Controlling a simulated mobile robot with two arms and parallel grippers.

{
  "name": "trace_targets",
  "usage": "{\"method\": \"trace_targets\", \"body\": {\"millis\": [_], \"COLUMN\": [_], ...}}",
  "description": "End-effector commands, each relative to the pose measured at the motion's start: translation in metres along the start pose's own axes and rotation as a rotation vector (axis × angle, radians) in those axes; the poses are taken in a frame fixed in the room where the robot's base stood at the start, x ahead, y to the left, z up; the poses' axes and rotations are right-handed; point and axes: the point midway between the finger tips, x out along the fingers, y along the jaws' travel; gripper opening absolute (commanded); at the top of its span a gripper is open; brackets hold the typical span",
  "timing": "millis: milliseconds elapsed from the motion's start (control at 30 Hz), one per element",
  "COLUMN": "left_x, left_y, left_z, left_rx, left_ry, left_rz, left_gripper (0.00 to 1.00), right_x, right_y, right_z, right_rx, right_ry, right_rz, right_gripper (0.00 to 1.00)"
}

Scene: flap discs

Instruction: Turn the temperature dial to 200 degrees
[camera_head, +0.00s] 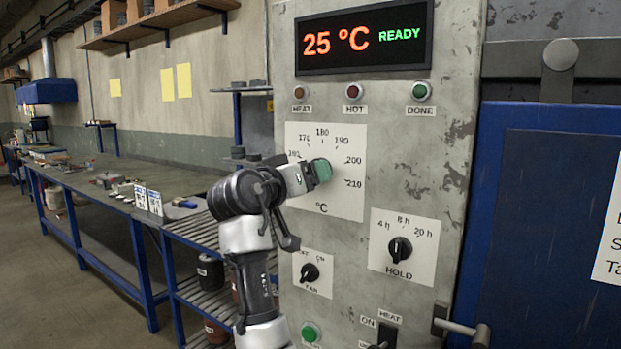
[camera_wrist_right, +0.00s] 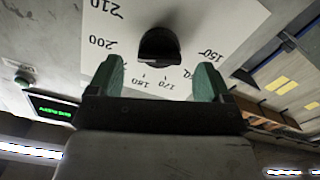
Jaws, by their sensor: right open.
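The temperature dial's black knob (camera_wrist_right: 160,45) sits on a white scale plate (camera_head: 345,195), marked from about 150 to 210 °C. The 200 mark is at the plate's right in the head view. My right gripper (camera_wrist_right: 158,82) is open, with its two green fingers pointing at the plate and the knob just beyond the gap between them. In the head view my right gripper (camera_head: 318,172) hides the knob. I cannot tell where the knob points or whether a finger touches it. My left gripper is not in view.
The display (camera_head: 364,37) reads 25 °C READY. Below the scale are the HOLD knob (camera_head: 399,248), the FAN knob (camera_head: 310,272) and a green button (camera_head: 310,332). A blue door (camera_head: 545,200) with a handle (camera_head: 462,328) is at right. A long workbench (camera_head: 110,185) runs at left.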

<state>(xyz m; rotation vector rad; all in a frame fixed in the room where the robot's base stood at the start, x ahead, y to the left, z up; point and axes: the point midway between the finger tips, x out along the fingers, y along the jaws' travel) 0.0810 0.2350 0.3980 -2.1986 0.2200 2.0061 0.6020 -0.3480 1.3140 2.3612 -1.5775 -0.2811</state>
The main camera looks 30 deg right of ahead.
Motion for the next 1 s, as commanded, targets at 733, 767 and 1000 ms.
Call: {"method": "trace_targets", "body": {"millis": [733, 767, 1000], "left_x": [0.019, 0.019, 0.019], "left_y": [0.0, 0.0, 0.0], "left_z": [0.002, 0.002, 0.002], "left_rx": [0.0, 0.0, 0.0], "left_ry": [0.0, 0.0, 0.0], "left_rz": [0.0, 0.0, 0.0], "left_gripper": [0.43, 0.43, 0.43], "right_x": [-0.082, -0.082, -0.081], "right_y": [-0.001, -0.001, -0.001], "right_z": [0.001, 0.001, 0.001], "right_rx": [-0.002, -0.002, -0.002], "right_ry": [-0.001, -0.001, -0.001], "right_rz": [-0.001, -0.001, -0.001], "right_gripper": [0.8, 0.8, 0.8]}}
